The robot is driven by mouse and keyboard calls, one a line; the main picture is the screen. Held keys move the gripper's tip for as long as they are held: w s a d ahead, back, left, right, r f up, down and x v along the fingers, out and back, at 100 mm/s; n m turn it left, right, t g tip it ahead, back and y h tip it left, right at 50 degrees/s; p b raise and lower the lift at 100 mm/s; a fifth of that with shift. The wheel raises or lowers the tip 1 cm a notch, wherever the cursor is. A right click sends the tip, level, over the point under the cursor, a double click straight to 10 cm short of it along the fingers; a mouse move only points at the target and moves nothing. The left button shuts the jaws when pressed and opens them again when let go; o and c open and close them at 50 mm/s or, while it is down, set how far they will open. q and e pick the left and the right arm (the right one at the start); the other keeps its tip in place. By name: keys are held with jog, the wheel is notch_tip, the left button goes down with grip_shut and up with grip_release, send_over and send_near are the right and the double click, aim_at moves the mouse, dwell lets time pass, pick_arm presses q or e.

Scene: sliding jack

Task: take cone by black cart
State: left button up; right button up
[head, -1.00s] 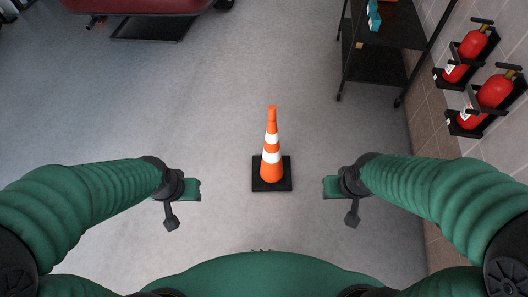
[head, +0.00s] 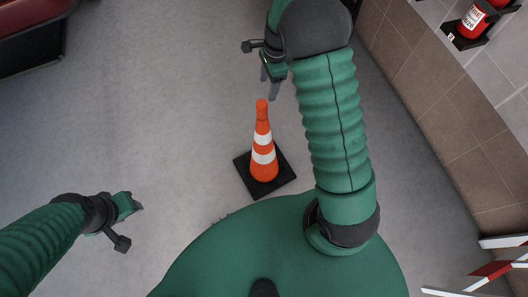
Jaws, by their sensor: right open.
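The orange cone (head: 263,160) with white bands stands upright on its square black base (head: 283,180) on the floor in the middle of the head view. My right gripper (head: 270,86) is open and empty, pointing down just beyond the cone's tip in the picture. Whether it touches the cone cannot be told, but a gap shows between them. My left gripper (head: 139,207) is to the left of the cone and apart from it, with nothing seen in it; its jaw opening is unclear. The black cart is not clearly in view.
A tiled wall (head: 440,110) runs along the right, with a red fire extinguisher (head: 474,20) on it. A red and white barrier (head: 490,270) is at the lower right. A red vehicle (head: 30,20) is at the top left. The grey floor around the cone is clear.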

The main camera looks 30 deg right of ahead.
aim_at(258, 104)
jog(key=a+f, duration=0.1)
jog(key=f, duration=0.1)
jog(key=a+f+b, duration=0.1)
jog(key=f, duration=0.2)
jog(key=a+f, duration=0.2)
jog(key=shift+w+f, duration=0.2)
jog(key=shift+f, duration=0.2)
jog(key=f, duration=0.1)
jog(key=d+f, duration=0.1)
jog(key=f, duration=0.1)
jog(key=d+f+b, duration=0.1)
jog(key=shift+s+f, duration=0.15)
jog(key=shift+f, duration=0.05)
jog(key=shift+a+f+b, duration=0.15)
jog(key=shift+a+f, duration=0.05)
jog(key=shift+f, duration=0.45)
jog(key=shift+a+f+b, duration=0.15)
jog(key=shift+f, duration=0.45)
jog(key=shift+a+r, duration=0.15)
jog(key=shift+a, duration=0.2)
jog(key=shift+c, duration=0.9)
jog(key=shift+d, duration=0.35)
jog(key=c, duration=0.9)
grip_shut()
pick_arm(q)
jog(key=a+f, duration=0.2)
jog(key=f, duration=0.1)
jog(key=shift+s, duration=0.1)
pick_arm(e)
jog(key=shift+a, duration=0.2)
